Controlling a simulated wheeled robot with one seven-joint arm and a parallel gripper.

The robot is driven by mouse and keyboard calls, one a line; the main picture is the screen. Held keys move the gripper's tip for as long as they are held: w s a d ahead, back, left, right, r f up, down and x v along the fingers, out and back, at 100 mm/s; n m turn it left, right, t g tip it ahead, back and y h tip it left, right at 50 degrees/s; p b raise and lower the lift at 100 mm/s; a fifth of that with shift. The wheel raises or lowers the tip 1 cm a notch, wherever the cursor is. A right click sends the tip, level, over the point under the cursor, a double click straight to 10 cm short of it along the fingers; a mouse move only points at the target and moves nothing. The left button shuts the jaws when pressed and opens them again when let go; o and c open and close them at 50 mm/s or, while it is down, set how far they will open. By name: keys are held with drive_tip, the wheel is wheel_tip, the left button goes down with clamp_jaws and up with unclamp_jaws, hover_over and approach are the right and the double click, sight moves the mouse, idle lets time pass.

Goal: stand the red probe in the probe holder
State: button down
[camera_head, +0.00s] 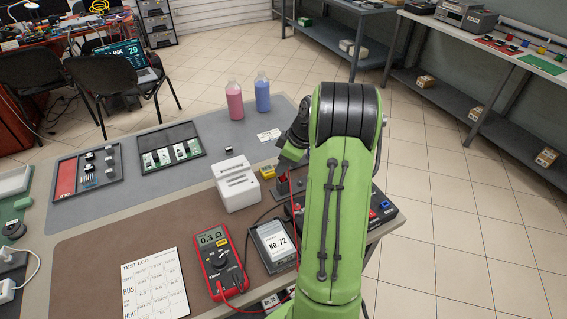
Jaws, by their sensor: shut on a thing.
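My gripper (287,171) points down at the right side of the bench, partly hidden behind my green arm. A thin red piece, which looks like the red probe (291,184), shows at its fingertips. It is upright or nearly so, above or beside a small dark block with a red top (282,186), which may be the probe holder. I cannot tell whether the probe touches the block. A red multimeter (213,262) reading 0.3 Ω lies at the front, with a red lead leaving its lower end.
A white slotted box (236,184) stands left of the gripper, with a small yellow item (267,173) between. A device marked No.72 (273,244) and a test log sheet (155,286) lie in front. Pink (234,101) and blue (262,93) bottles stand at the back.

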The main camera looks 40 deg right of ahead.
drive_tip(key=shift+f+b, duration=1.05)
drive_tip(key=shift+f, duration=0.2)
drive_tip(key=c, duration=0.6)
unclamp_jaws()
drive_tip(key=shift+r, duration=0.1)
drive_tip(key=p+v, duration=0.4)
drive_tip(key=v, duration=0.1)
drive_tip(key=p+v, duration=0.1)
drive_tip(key=v, duration=0.1)
drive_tip(key=shift+w+a+r+p, duration=0.2)
drive_tip(key=shift+w+r+p, duration=0.15)
drive_tip(key=shift+r, duration=0.2)
